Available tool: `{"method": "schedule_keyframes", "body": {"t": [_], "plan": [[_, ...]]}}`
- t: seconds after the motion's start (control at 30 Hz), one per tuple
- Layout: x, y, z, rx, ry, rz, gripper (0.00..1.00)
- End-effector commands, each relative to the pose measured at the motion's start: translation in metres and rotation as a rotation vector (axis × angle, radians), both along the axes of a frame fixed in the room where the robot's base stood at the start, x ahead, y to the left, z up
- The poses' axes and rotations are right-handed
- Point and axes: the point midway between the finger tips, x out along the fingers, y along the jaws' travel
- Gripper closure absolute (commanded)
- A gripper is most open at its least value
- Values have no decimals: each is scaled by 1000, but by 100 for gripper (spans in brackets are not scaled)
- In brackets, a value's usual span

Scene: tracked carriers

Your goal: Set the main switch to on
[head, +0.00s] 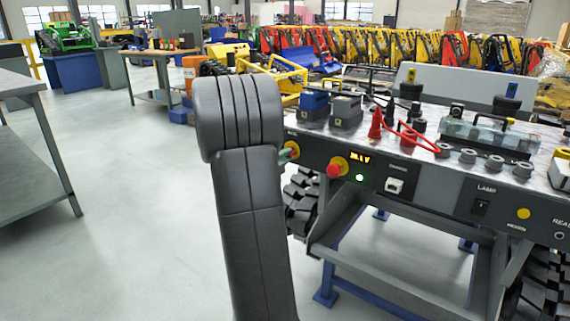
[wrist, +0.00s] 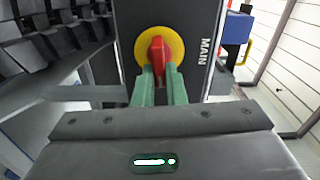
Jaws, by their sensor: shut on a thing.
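The main switch is a red handle (wrist: 157,48) on a round yellow plate (wrist: 178,42), beside the word MAIN on a dark panel in the wrist view. The handle lies parallel to that lettering. My gripper (wrist: 158,73) has its two green fingers on either side of the handle, shut on it. In the head view, the switch (head: 294,149) shows at the left end of the console front, partly hidden by my arm, with a green finger (head: 285,153) touching it.
Right of it on the console are a red mushroom button (head: 335,169) on yellow, a lit yellow display (head: 360,158) and a lit green lamp (head: 360,177). Red cables (head: 408,136) lie on top. Open floor (head: 130,220) lies left; a grey bench (head: 35,95) stands at far left.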

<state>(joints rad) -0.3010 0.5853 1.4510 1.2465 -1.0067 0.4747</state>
Motion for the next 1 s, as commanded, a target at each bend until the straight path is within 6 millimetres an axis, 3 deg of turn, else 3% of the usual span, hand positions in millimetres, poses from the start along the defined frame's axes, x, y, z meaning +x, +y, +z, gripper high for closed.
{"method": "schedule_keyframes", "body": {"t": [0.73,0.77,0.87,1.0], "plan": [[-1,0,-2,71,-48,-1,100],[-1,0,-2,71,-48,-1,85],[0,0,-2,71,-49,-1,67],[0,0,-2,71,-49,-1,67]]}}
